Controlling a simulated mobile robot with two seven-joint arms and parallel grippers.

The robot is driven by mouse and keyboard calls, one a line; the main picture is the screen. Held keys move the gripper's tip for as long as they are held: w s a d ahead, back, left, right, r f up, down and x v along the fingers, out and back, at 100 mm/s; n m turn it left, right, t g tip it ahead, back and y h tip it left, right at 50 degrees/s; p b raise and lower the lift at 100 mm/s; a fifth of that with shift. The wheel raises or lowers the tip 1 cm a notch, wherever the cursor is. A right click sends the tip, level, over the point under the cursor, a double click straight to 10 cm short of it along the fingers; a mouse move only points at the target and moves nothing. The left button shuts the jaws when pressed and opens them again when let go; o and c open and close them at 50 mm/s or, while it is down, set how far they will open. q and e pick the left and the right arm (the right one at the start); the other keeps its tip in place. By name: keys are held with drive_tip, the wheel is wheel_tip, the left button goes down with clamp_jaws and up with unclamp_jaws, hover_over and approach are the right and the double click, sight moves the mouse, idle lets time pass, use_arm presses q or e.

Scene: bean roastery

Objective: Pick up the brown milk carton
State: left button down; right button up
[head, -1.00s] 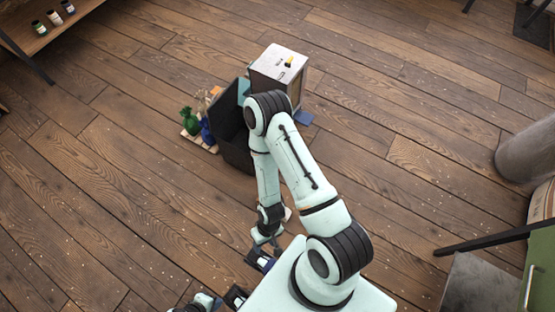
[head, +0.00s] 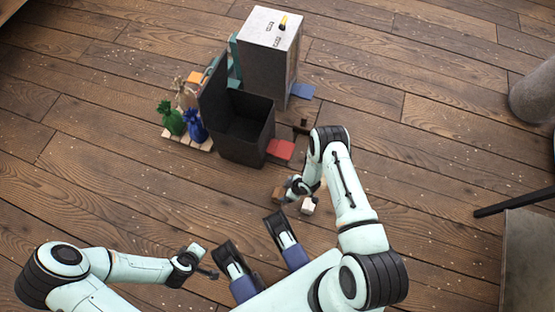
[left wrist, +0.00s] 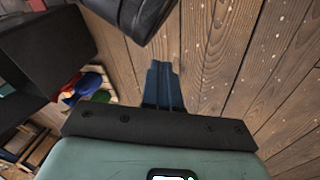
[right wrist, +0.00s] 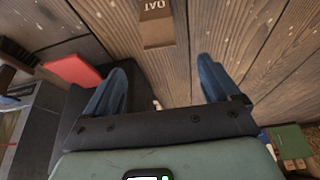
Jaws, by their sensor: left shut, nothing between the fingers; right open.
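The brown milk carton (right wrist: 157,24), marked OAT, lies ahead of my right gripper (right wrist: 163,78) in the right wrist view. The gripper is open and empty. The carton is just beyond its fingertips, roughly between the lines of the two blue fingers, and not touched. In the head view the brown carton (head: 278,194) is on the floor beside my right gripper (head: 291,189), partly hidden by it. A small white block (head: 308,206) shows close by. My left gripper (left wrist: 165,82) is shut and empty over the floor; in the head view it is at lower left (head: 208,273).
An open dark bin (head: 245,146) and a tall grey box (head: 267,62) stand farther back. A wooden tray (head: 207,145) with green and blue bags is left of the bin. A red flat item (head: 281,149) lies right of it. Floor at left is clear.

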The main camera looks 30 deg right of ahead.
sight(279, 192)
drive_tip(key=b+x, duration=0.2)
drive_tip(key=x, duration=0.4)
drive_tip(key=shift+a+f+b, duration=0.15)
drive_tip(key=shift+f+b, duration=0.2)
drive_tip(key=b+x, duration=0.2)
drive_tip(key=x, duration=0.3)
drive_tip(key=shift+b, duration=0.4)
drive_tip(key=shift+w+f, duration=0.25)
use_arm(q)
drive_tip(key=s+a+f+g, duration=0.1)
drive_tip(key=s+f+g, duration=0.3)
drive_tip(key=s+f, duration=0.4)
drive_tip(key=s, duration=0.4)
drive_tip(key=shift+a+f+n, duration=0.15)
drive_tip(key=shift+a+n, duration=0.05)
drive_tip(key=shift+n, duration=0.2)
use_arm(e)
drive_tip(key=c, duration=1.4)
